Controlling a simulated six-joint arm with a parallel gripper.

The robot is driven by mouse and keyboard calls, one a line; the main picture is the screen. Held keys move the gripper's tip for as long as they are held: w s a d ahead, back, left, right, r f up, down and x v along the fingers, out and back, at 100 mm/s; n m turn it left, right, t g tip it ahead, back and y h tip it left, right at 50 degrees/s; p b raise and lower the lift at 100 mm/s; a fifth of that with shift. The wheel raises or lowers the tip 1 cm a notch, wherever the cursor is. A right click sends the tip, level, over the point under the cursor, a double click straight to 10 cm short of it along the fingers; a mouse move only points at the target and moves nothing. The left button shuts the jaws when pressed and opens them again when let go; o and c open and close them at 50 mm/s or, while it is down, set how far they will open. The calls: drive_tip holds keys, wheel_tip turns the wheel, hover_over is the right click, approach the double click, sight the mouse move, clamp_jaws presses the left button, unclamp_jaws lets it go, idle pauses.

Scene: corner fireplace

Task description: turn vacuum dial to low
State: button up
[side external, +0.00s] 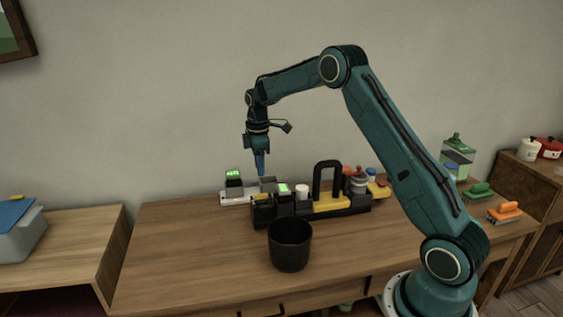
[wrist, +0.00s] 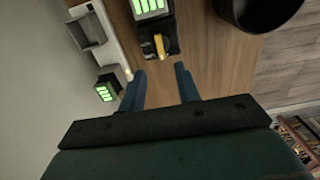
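A black box with a yellow raised pointer, which looks like the vacuum dial (wrist: 159,45), sits just beyond my fingertips in the wrist view. The yellow top of this dial (side external: 262,197) also shows at the left end of the black device in the side view. A lit green display (wrist: 151,7) is beside it. My gripper (wrist: 160,76) has its two blue fingers apart with bare wood between them, holding nothing. In the side view my gripper (side external: 260,174) points down, above and behind the dial. I cannot read any dial marking.
A black cup (side external: 289,246) stands in front of the device. A white strip (side external: 233,197) with another green display (side external: 233,177) lies behind. A tall black handle (side external: 327,180) rises to the right. The left of the wooden table (side external: 180,245) is clear.

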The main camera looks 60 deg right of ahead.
sight(261, 194)
wheel_tip(261, 194, down, 10)
drive_tip(key=shift+r, duration=0.2)
idle(0.4)
clamp_jaws()
